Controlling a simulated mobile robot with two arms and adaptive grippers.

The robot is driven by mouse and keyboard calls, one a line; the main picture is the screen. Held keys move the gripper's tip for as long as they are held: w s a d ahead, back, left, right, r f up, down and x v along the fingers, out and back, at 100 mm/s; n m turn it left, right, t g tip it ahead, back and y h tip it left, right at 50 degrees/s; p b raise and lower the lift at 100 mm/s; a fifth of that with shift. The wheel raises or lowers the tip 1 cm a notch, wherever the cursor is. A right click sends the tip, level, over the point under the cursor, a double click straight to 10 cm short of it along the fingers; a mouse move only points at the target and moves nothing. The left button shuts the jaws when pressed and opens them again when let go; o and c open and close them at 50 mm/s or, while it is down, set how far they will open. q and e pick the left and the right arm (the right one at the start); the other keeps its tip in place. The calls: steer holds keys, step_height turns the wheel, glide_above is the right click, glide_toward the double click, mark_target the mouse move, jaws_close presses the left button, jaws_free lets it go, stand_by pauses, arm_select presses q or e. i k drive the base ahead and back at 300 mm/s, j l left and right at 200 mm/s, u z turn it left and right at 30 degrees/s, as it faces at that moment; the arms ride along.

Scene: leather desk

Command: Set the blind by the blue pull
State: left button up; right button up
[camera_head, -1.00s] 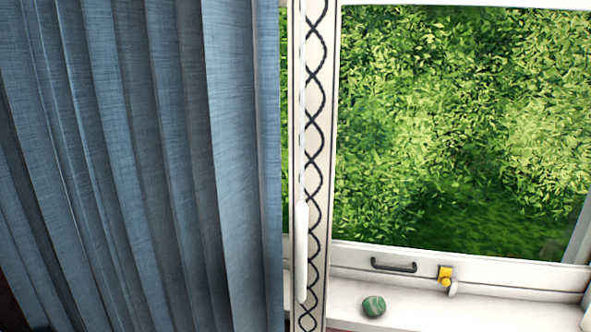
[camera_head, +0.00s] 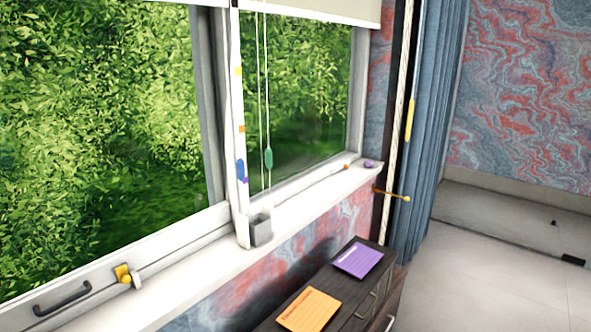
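The blind (camera_head: 310,8) is a cream sheet across the top of the right window pane, mostly raised. Two thin cords hang below it; a green pull (camera_head: 268,158) is on one of them. A small blue piece (camera_head: 241,169) shows against the white window post, left of the cords; I cannot tell whether it hangs on a cord. Small yellow, orange and purple marks (camera_head: 241,128) also show along the post. Neither of my grippers is in view.
A grey box (camera_head: 260,229) stands on the sill below the cords. A dark cabinet (camera_head: 345,318) below bears an orange card (camera_head: 309,309) and a purple card (camera_head: 358,260). A blue curtain (camera_head: 432,130) and a peg (camera_head: 400,197) are at right. Floor shows at far right.

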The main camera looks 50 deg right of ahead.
mark_target(240, 164)
steer(key=z, duration=1.3)
